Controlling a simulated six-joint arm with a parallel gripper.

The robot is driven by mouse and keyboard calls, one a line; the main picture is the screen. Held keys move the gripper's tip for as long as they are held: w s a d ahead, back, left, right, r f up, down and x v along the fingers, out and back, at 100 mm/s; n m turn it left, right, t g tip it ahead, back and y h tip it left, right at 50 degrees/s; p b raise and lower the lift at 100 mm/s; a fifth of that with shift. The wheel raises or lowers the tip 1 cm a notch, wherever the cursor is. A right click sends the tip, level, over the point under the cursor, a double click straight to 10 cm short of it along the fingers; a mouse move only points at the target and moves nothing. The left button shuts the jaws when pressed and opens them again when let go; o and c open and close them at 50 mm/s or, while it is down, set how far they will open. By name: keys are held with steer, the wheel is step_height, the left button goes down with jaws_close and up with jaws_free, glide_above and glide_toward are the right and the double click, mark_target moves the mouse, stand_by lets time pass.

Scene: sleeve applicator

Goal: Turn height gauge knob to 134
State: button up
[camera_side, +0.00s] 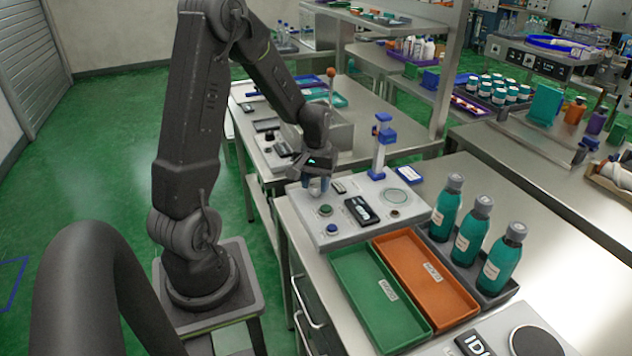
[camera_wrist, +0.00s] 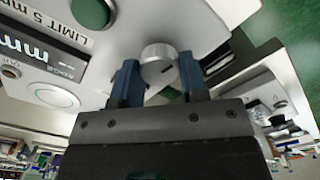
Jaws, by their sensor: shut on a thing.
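A silver round knob (camera_wrist: 158,62) with a small dark mark sits on the pale panel in the wrist view. My gripper (camera_wrist: 160,80) has its two blue fingers on either side of the knob and is shut on it. In the side view my gripper (camera_side: 317,184) reaches down to the back left of the panel box (camera_side: 343,236), hiding the knob. A dark display (camera_side: 362,209) lies on the panel; its number cannot be read. In the wrist view the display (camera_wrist: 35,60) shows only "mm", cut off by the frame edge.
A green button (camera_side: 325,210) and a blue button (camera_side: 331,229) sit near my gripper on the panel. A green tray (camera_side: 365,300) and an orange tray (camera_side: 428,275) lie in front. Teal bottles (camera_side: 474,228) stand in a dark tray at the right.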

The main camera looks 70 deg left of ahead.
mark_target(316, 183)
steer(key=shift+n, duration=0.4)
steer(key=o, duration=0.9)
steer(key=shift+r, duration=0.1)
step_height(316, 183, up, 14)
steer(key=shift+f, duration=0.2)
